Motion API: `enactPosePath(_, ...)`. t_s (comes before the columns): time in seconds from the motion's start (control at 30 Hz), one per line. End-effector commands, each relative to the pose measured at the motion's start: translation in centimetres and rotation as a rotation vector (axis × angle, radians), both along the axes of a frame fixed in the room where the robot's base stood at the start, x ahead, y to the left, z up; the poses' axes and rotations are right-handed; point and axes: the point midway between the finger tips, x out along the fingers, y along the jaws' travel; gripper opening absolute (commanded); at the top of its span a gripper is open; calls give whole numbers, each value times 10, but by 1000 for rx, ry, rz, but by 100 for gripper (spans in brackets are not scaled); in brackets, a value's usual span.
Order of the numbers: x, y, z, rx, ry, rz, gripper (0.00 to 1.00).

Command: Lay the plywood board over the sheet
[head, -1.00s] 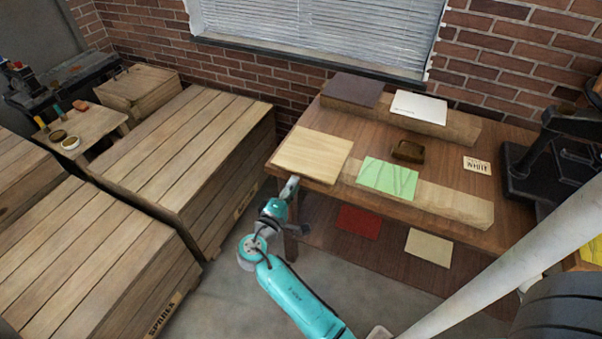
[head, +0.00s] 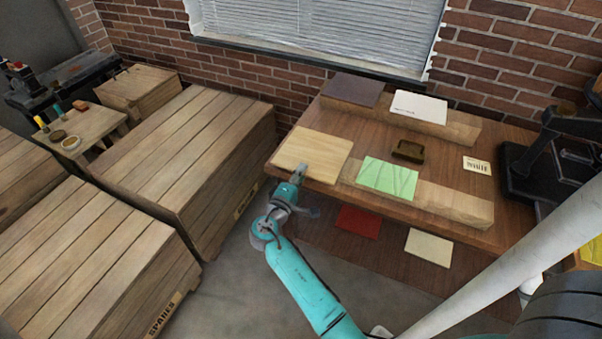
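The pale plywood board (head: 318,150) lies at the left end of the wooden bench, near its front corner. A light green sheet (head: 387,180) with faint darker lines lies just right of it, on a low timber beam. My gripper (head: 300,172) is at the board's front edge, over or against it; I cannot tell whether it touches. The fingers are small and seen from behind, so their opening is unclear.
On the rear beam (head: 460,127) lie a dark brown panel (head: 350,90) and a white sheet (head: 418,107). A small brown tray (head: 408,151) sits between the beams. A black press (head: 545,165) stands at right. Red (head: 358,222) and cream (head: 428,247) pieces lie below. Crates (head: 170,150) stand left.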

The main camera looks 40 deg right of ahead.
Motion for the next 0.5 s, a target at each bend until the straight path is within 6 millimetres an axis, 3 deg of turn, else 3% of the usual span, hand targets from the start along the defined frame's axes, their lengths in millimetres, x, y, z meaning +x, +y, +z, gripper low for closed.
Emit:
enactPosePath(0.03, 0, 0, 0, 0, 0, 0, 13)
enactPosePath(0.13, 0, 0, 0, 0, 0, 0, 1)
enactPosePath(0.5, 0, 0, 10, -1, -4, 0, 0)
